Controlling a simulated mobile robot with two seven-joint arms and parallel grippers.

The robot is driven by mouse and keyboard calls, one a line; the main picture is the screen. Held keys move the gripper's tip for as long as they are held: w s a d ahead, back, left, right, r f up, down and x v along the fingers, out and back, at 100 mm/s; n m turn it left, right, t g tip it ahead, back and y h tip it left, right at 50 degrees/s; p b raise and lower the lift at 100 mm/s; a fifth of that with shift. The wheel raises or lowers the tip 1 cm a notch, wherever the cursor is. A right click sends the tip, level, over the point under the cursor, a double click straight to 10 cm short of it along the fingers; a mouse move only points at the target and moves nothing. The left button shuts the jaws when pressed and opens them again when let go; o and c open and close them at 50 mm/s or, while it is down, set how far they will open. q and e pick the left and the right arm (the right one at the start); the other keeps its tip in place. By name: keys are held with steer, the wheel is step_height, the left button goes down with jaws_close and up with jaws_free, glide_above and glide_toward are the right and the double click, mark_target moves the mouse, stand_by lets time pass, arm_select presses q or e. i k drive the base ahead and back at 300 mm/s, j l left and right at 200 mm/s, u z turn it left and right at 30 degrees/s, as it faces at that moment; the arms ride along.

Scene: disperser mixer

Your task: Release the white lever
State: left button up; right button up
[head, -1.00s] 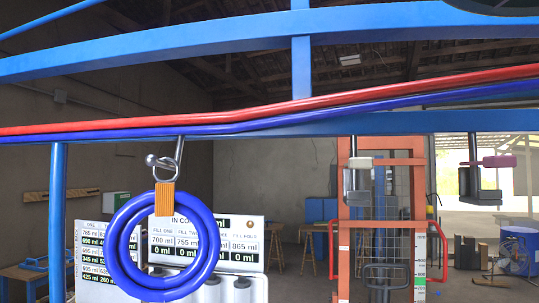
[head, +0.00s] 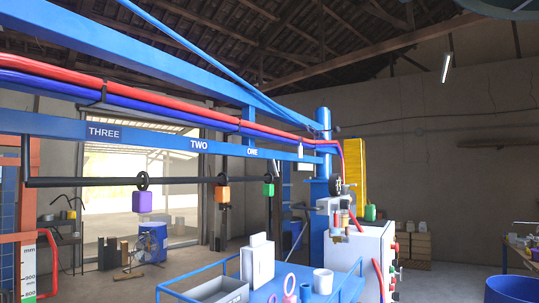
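I cannot pick out the white lever with certainty. A small white piece (head: 300,150) hangs at the blue beam, just right of the label ONE, but it is too small to tell whether it is a lever. Purple (head: 142,202), orange (head: 223,196) and green (head: 268,190) blocks hang from a dark bar (head: 95,182) under the beam marked THREE, TWO and ONE (head: 225,145). Neither of my grippers is in view.
A blue cart (head: 205,268) with a grey bin (head: 218,290), a white box (head: 257,262) and a white cup (head: 322,281) stands below. A white cabinet (head: 358,255) with coloured buttons is right of it. Open floor (head: 440,280) lies farther right.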

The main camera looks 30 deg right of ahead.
mark_target(300, 149)
steer(key=l+z, duration=0.2)
steer(key=z, duration=0.9)
